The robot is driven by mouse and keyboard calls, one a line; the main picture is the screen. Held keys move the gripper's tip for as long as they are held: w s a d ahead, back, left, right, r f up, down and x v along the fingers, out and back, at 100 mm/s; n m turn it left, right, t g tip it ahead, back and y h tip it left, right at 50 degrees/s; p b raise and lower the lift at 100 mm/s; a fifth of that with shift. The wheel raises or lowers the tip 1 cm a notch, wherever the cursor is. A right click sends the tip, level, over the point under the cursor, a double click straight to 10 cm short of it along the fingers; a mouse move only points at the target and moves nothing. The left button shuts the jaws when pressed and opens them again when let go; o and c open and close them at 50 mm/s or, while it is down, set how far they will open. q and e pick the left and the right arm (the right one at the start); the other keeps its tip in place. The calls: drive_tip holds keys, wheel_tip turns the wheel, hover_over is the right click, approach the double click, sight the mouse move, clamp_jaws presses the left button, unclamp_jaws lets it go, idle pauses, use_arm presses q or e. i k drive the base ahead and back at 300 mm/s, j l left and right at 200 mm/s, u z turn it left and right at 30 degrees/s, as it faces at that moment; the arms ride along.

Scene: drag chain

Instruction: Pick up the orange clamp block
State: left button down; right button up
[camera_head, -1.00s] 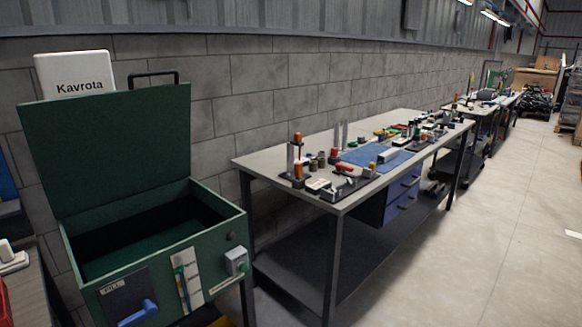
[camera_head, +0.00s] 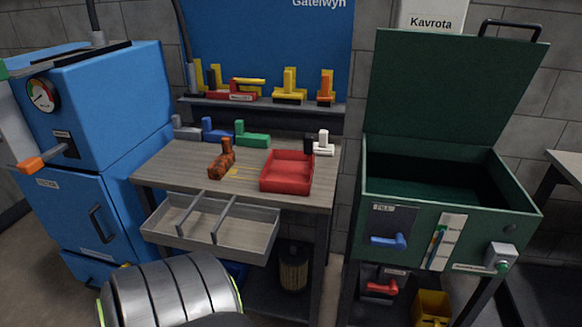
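An orange-brown block (camera_head: 221,163) with a mottled surface and a dark upright piece stands on the wooden-topped workbench (camera_head: 160,170), left of a red tray. It is the most orange of the clamp-shaped blocks on the bench top. A smaller orange and yellow clamp (camera_head: 326,87) stands on the shelf behind, at its right end. Neither of my grippers shows in the head view, and nothing is seen holding the block.
The red tray (camera_head: 286,185) sits beside the block. Grey, blue (camera_head: 214,132), green (camera_head: 252,136) and white (camera_head: 323,144) blocks stand behind. An open divided drawer (camera_head: 255,240) juts out below. A blue cabinet (camera_head: 110,120) stands left, an open green box (camera_head: 520,205) right.

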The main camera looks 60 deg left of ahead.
sight(219, 167)
drive_tip(key=u, duration=2.3)
drive_tip(key=i+l, duration=0.05)
